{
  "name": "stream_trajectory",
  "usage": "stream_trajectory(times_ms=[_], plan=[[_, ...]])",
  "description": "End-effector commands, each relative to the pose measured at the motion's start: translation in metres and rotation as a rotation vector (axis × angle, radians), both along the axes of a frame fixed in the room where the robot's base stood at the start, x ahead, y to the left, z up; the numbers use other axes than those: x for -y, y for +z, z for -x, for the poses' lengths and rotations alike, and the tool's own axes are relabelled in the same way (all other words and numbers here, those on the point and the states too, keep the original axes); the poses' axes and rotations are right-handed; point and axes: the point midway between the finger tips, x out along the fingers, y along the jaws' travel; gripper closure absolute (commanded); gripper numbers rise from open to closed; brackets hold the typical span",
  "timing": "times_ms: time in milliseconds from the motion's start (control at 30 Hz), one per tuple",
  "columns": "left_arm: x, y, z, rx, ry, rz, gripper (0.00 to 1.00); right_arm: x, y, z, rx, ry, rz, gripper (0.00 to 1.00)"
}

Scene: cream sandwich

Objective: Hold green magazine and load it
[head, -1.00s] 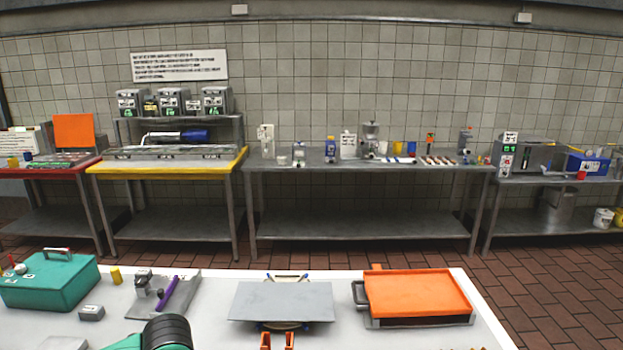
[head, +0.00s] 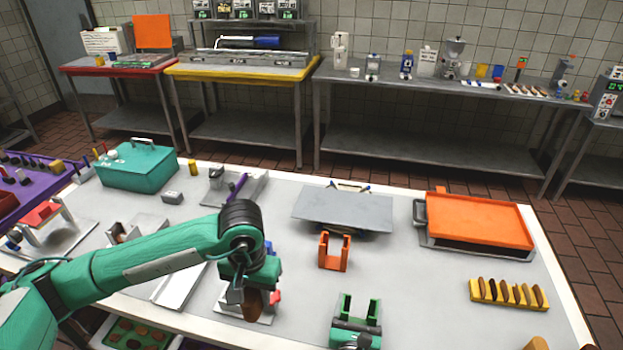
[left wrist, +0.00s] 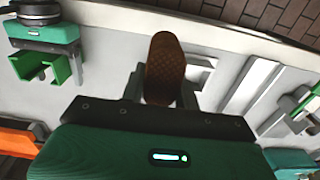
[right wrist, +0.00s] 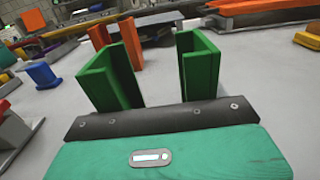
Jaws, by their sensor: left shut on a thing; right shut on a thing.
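The green magazine (head: 345,306) is a U-shaped holder at the front of the table. My right gripper (head: 356,325) is shut on it. In the right wrist view the magazine's two green walls (right wrist: 200,70) stand upright with an empty gap between them. My left gripper (head: 250,292) is shut on a brown oval biscuit (head: 254,305), held on edge, left of the magazine. The biscuit also shows in the left wrist view (left wrist: 165,65), pinched between the grey fingers. The magazine appears there at the upper left (left wrist: 38,68), clear of the biscuit.
An orange magazine (head: 322,255) stands behind the green one. A yellow rack (head: 507,298) with several biscuits is at right. An orange-topped tray (head: 478,222), grey plate (head: 345,210) and teal box (head: 138,170) stand further back. Bare table lies between the green magazine and the rack.

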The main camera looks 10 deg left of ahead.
Motion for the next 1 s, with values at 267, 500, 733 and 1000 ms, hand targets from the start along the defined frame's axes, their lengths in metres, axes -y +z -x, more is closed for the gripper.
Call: stream_trajectory(times_ms=[267,500,733,1000], plan=[[0.014,0.001,-0.006,0.001,0.097,0.001,0.91,0.000,0.000,0.000,0.000,0.000,0.000,0.54],[0.053,0.006,-0.023,0.002,0.395,0.002,0.91,0.000,0.000,0.000,0.000,0.000,0.000,0.54],[0.094,0.013,-0.038,0.003,0.708,0.000,0.91,0.000,0.000,0.000,0.000,0.000,0.000,0.54],[0.142,0.023,-0.051,0.003,1.079,0.002,0.91,0.000,0.000,0.000,0.000,0.000,0.000,0.54]])
